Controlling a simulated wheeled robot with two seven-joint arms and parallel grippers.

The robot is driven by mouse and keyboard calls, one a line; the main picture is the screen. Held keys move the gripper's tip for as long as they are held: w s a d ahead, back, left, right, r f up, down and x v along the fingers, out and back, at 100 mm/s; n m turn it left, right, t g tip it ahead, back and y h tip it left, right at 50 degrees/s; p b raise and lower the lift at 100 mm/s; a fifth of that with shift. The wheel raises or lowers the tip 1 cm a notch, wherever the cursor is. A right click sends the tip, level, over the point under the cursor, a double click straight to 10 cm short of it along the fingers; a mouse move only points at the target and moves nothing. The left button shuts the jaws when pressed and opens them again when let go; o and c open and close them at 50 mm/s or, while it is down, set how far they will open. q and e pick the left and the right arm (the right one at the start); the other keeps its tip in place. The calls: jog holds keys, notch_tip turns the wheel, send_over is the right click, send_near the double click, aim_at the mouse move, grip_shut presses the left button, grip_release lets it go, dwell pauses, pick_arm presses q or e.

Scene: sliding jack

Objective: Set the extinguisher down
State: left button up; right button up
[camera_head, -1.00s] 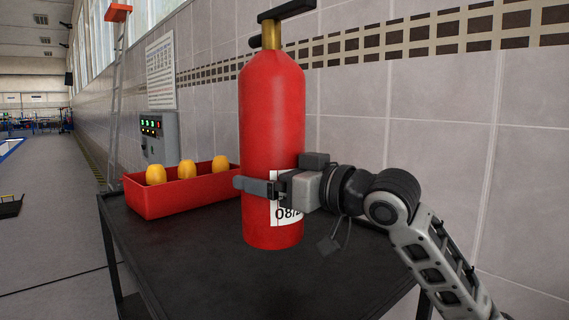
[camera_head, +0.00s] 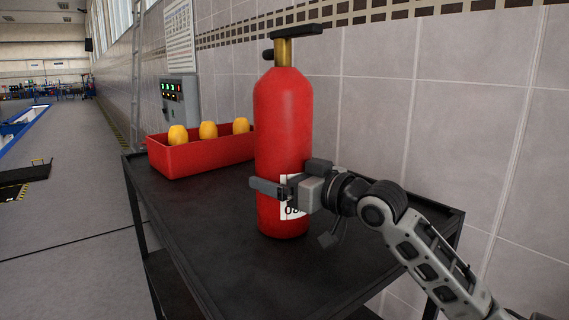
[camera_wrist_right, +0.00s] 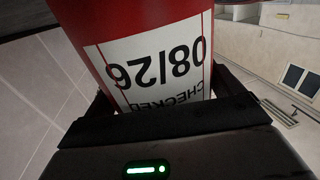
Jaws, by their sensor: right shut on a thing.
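The red fire extinguisher (camera_head: 284,110) has a brass neck and black handle and stands upright over the dark table (camera_head: 215,240). I cannot tell for sure whether its base touches the top. My right gripper (camera_head: 282,190) is shut around its lower body, one finger across the front. In the right wrist view the extinguisher's white label (camera_wrist_right: 150,62) reads 08/26 CHECKED, upside down, between the jaws (camera_wrist_right: 160,105). My left gripper is not in view.
A red bin (camera_head: 200,155) with yellow objects (camera_head: 208,130) stands at the table's back left. A tiled wall (camera_head: 430,100) with a control box (camera_head: 180,98) runs behind. The table's front left is clear.

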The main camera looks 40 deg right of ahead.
jog(key=shift+s+r, duration=0.1)
jog(key=shift+r, duration=0.3)
jog(key=o, duration=1.7)
jog(key=shift+f, duration=0.5)
jog(key=shift+o, duration=0.2)
jog(key=shift+a, duration=0.1)
jog(key=shift+s, duration=0.15)
pick_arm(q)
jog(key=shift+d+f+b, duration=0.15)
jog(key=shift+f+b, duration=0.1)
jog(key=shift+b, duration=0.7)
pick_arm(e)
jog(key=s, duration=0.7)
jog(key=shift+d+r, duration=0.15)
jog(key=shift+d, duration=0.3)
